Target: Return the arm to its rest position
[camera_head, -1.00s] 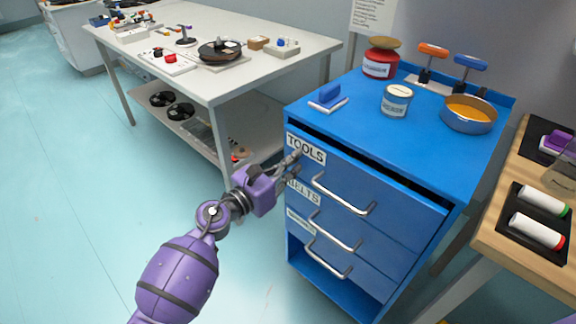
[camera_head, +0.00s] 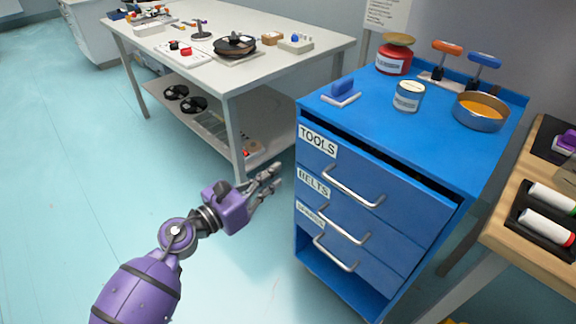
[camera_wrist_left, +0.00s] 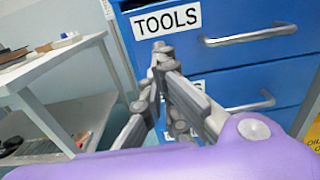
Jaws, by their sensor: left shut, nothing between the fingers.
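My left gripper (camera_head: 270,182) is purple and grey and stands in free air over the floor, left of the blue drawer cabinet (camera_head: 462,160). Its fingers are shut and empty. In the left wrist view the fingertips (camera_wrist_left: 160,52) show in front of the cabinet (camera_wrist_left: 230,75), below the TOOLS label. The gripper is apart from the drawer handles. The top drawer (camera_head: 385,172), labelled TOOLS, has a dark gap above its front. The BELTS drawer and a lower drawer sit beneath it. My right gripper is not in view.
A grey workbench (camera_head: 180,68) with reels and small parts stands at the back left. On the cabinet are a blue-handled scraper, cans, a pan (camera_head: 480,110) and two handled tools. A wooden table (camera_head: 525,215) stands at the right. The floor at left is clear.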

